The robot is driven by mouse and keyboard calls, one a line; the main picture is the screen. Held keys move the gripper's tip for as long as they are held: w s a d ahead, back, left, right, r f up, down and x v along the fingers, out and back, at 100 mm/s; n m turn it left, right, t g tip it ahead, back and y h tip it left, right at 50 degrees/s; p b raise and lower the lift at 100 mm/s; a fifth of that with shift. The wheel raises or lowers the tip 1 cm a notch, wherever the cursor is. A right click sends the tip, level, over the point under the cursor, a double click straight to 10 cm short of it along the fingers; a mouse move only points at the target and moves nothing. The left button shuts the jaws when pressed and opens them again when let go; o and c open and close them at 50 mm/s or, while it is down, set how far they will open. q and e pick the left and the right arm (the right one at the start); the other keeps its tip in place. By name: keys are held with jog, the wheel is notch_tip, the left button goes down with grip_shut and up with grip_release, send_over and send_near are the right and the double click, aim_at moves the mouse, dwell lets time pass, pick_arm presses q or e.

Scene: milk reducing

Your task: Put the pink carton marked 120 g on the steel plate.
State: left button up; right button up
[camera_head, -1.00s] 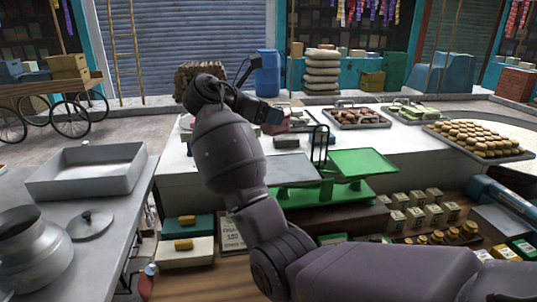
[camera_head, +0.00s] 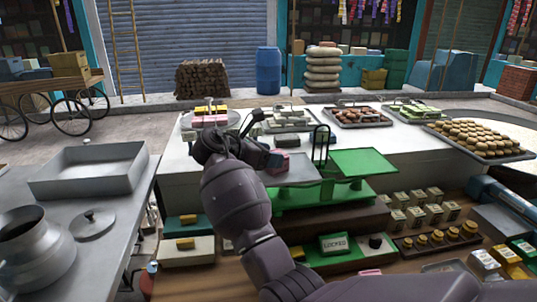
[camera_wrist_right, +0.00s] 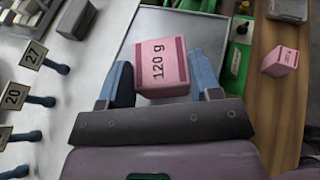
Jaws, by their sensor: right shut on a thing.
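My right gripper (camera_head: 277,158) is shut on the pink carton (camera_head: 282,157), at the far left part of the scale's steel plate (camera_head: 291,175). In the right wrist view, the gripper's blue fingers (camera_wrist_right: 164,85) sit on both sides of the carton (camera_wrist_right: 160,65), whose face reads 120 g. The grey steel plate (camera_wrist_right: 205,28) lies behind and below the carton there. I cannot tell whether the carton touches the plate. My arm hides part of the scale's left side. My left gripper is not in view.
The scale's green pan (camera_head: 363,162) is to the right of the steel plate, with an upright frame (camera_head: 320,145) between. Another pink carton (camera_wrist_right: 281,61) stands on wood. Number tags on blue pegs (camera_wrist_right: 32,55) line the left. Trays of goods (camera_head: 357,117) stand behind.

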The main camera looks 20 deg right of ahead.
jog(key=shift+f, duration=0.1)
jog(key=o, duration=1)
jog(key=shift+r, duration=0.2)
